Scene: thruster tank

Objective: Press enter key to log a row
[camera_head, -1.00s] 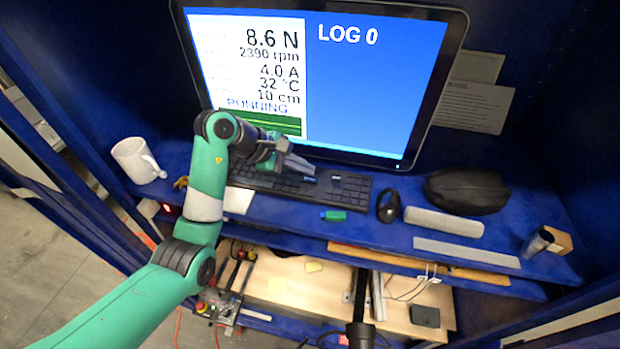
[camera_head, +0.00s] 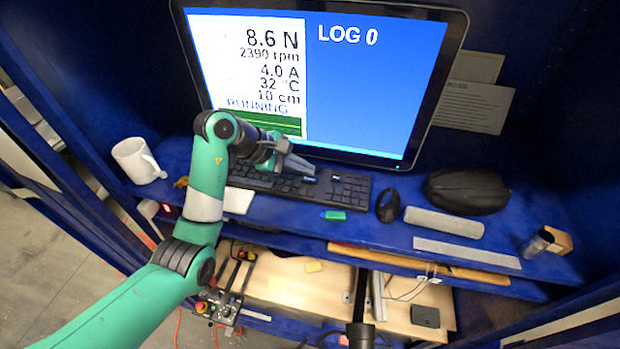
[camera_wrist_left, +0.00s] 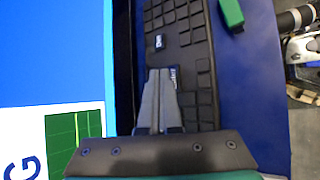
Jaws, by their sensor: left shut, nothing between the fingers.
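The black keyboard (camera_head: 350,188) lies on the blue shelf below the monitor; it also shows in the left wrist view (camera_wrist_left: 195,60). A blue labelled key (camera_head: 309,180), apparently the enter key, sits at my left fingertips. In the left wrist view this blue key (camera_wrist_left: 174,77) is partly hidden by the fingers. My left gripper (camera_head: 312,170) is shut and empty, its tips (camera_wrist_left: 159,72) over the keyboard beside or above that key. I cannot tell whether they touch it. The monitor (camera_head: 370,90) reads LOG 0 on its blue right half. My right gripper is not in view.
A white mug (camera_head: 133,160) stands left. A green block (camera_head: 335,215), a black mouse (camera_head: 388,205), a grey bar (camera_head: 444,222) and a black pouch (camera_head: 466,191) lie to the right. A metal cylinder (camera_head: 537,242) is at far right. The monitor stands close behind the gripper.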

